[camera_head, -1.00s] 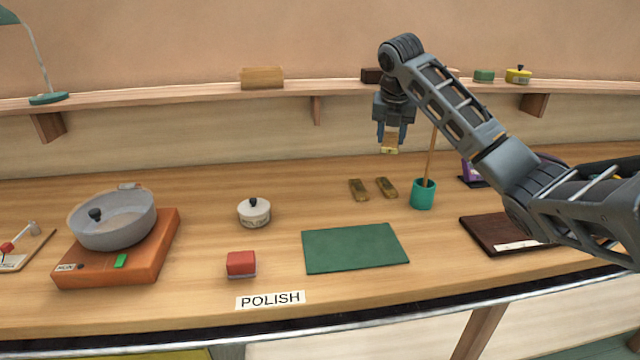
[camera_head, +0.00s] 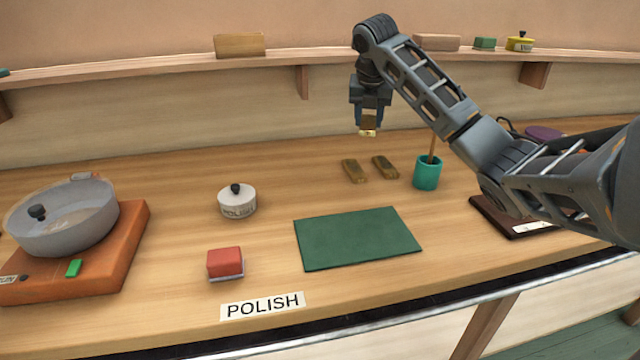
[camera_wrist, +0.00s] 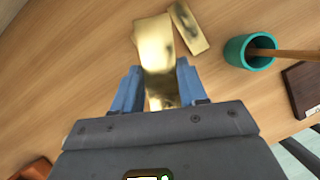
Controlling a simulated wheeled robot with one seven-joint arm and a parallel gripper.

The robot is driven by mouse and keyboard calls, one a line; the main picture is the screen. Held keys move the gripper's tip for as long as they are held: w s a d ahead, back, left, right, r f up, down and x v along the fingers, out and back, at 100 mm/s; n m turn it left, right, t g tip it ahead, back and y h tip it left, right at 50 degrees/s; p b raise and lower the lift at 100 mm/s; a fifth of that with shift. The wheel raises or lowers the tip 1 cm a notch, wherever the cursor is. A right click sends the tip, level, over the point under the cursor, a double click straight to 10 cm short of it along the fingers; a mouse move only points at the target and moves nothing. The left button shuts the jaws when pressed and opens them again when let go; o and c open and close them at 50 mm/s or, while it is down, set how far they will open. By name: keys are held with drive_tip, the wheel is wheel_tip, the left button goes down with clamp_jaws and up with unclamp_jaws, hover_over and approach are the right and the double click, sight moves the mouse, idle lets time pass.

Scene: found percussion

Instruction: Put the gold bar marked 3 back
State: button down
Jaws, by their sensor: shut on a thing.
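My gripper (camera_head: 368,124) is shut on a shiny gold bar (camera_head: 367,133), held in the air above the back of the bench. The held bar (camera_wrist: 157,58) sticks out from between the blue fingers in the wrist view; I cannot read any number on it. Two duller, brownish-gold bars, a left one (camera_head: 354,171) and a right one (camera_head: 385,167), lie side by side on the bench below. One loose bar (camera_wrist: 188,28) shows beyond the held bar in the wrist view; the other is mostly hidden behind it.
A teal cup (camera_head: 427,174) with a stick stands right of the bars. A green mat (camera_head: 357,238) lies in front. A white polish pot (camera_head: 237,202), a red block (camera_head: 225,262) and a pan (camera_head: 62,225) on an orange base are left. A dark tray (camera_head: 490,214) is right.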

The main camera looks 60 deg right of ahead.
sight(367, 124)
wheel_tip(367, 124, down, 4)
drive_tip(key=b, duration=0.2)
drive_tip(key=shift+w+r+b, duration=0.1)
drive_tip(key=shift+r+b, duration=0.15)
drive_tip(key=shift+b, duration=0.05)
drive_tip(key=w+a+f, duration=0.1)
drive_tip(key=w+f, duration=0.1)
drive_tip(key=w, duration=0.1)
drive_tip(key=w+a+f+p, duration=0.1)
drive_tip(key=w+a+f, duration=0.1)
drive_tip(key=w, duration=0.2)
drive_tip(key=w+a+f, duration=0.2)
drive_tip(key=w+f, duration=0.1)
drive_tip(key=shift+w, duration=0.15)
drive_tip(key=shift+a+f+p, duration=0.1)
drive_tip(key=shift+f+p, duration=0.2)
drive_tip(key=shift+f, duration=1.65)
drive_tip(key=shift+f, duration=0.1)
drive_tip(key=c, duration=0.6)
unclamp_jaws()
drive_tip(key=v, duration=1.2)
